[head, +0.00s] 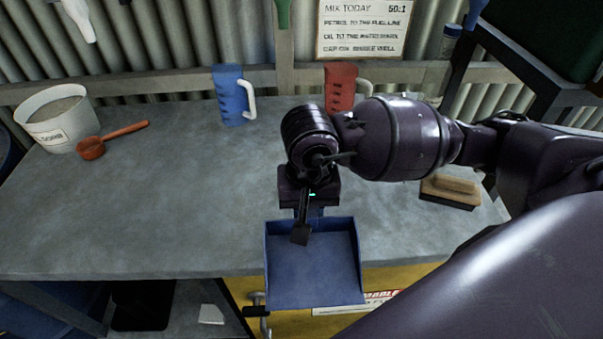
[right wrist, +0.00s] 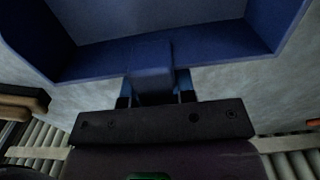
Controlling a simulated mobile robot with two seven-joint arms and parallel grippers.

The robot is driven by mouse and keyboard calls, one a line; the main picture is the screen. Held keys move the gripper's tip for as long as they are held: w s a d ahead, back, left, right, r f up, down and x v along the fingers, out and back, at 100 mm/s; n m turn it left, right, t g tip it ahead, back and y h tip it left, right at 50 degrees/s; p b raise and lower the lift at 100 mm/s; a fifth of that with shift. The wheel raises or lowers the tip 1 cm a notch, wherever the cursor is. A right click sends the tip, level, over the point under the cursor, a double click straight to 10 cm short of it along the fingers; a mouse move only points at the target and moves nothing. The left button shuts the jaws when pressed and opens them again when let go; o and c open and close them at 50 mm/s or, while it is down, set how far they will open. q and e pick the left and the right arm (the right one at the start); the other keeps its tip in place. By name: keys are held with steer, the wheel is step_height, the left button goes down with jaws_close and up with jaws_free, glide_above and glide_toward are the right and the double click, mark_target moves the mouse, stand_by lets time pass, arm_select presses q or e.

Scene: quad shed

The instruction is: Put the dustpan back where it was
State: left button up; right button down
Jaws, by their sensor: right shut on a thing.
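The blue dustpan (head: 313,268) is in the head view, at the front edge of the grey workbench, with its pan reaching out past the edge. My right gripper (head: 304,208) is shut on the dustpan's handle. In the right wrist view the blue handle (right wrist: 150,72) sits between the two fingers (right wrist: 158,90), and the pan (right wrist: 170,25) fills the top of the picture. The dustpan looks held above the bench, but its exact height is hard to tell. My left gripper is not in view.
On the workbench (head: 150,215) are a white bucket (head: 50,125), a red scoop (head: 92,148), a blue jug (head: 231,100), a red jug (head: 340,90) and a brush (head: 450,191). A yellow cabinet (head: 400,280) stands under the front edge.

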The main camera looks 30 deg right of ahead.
steer(key=w+d, duration=0.1)
steer(key=w, duration=0.2)
steer(key=w+d, duration=0.2)
steer(key=w, duration=0.2)
steer(key=w+d, duration=0.2)
steer(key=w, duration=0.2)
steer(key=shift+d, duration=0.1)
steer(key=shift+w+d, duration=0.25)
steer(key=shift+w, duration=0.25)
step_height(320, 180, down, 3)
steer(key=shift+f, duration=0.25)
steer(key=shift+f, duration=0.25)
steer(key=c, duration=1)
jaws_free()
steer(key=shift+r, duration=0.1)
steer(key=shift+o, duration=0.3)
